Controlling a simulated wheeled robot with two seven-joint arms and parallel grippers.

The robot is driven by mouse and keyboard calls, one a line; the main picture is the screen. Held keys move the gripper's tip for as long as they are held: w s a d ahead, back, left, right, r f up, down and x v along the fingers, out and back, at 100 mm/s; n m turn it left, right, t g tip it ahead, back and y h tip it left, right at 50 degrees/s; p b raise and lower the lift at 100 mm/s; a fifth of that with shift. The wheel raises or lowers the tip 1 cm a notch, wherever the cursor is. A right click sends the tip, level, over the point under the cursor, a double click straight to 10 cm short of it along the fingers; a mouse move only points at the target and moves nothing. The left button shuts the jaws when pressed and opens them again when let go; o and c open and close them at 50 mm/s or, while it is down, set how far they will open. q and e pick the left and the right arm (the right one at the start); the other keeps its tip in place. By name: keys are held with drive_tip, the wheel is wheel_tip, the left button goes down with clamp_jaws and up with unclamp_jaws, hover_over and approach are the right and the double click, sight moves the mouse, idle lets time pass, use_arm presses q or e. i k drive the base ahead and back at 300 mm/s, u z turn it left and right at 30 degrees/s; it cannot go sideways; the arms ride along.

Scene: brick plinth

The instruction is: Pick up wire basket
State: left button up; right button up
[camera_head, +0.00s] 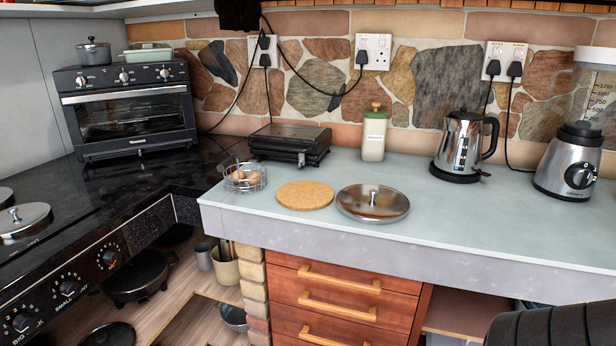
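The wire basket (244,187) is small, round and made of thin metal wire. It stands on the pale counter near its left front corner and holds brown eggs (247,177). Its wire handle rises at the back left. A round cork mat (305,195) lies just to its right, and a black flat grill (290,144) is behind it. Neither of my grippers shows in the head view.
A metal lid (373,203) lies right of the mat. A green-white bottle (374,135), a kettle (462,146) and a blender (575,150) stand farther back. A toaster oven (126,108) is on the dark left counter. The counter's front right is clear.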

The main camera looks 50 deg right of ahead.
sight(225, 164)
drive_tip(key=z, duration=1.85)
drive_tip(key=k, duration=0.2)
drive_tip(key=u, duration=1.05)
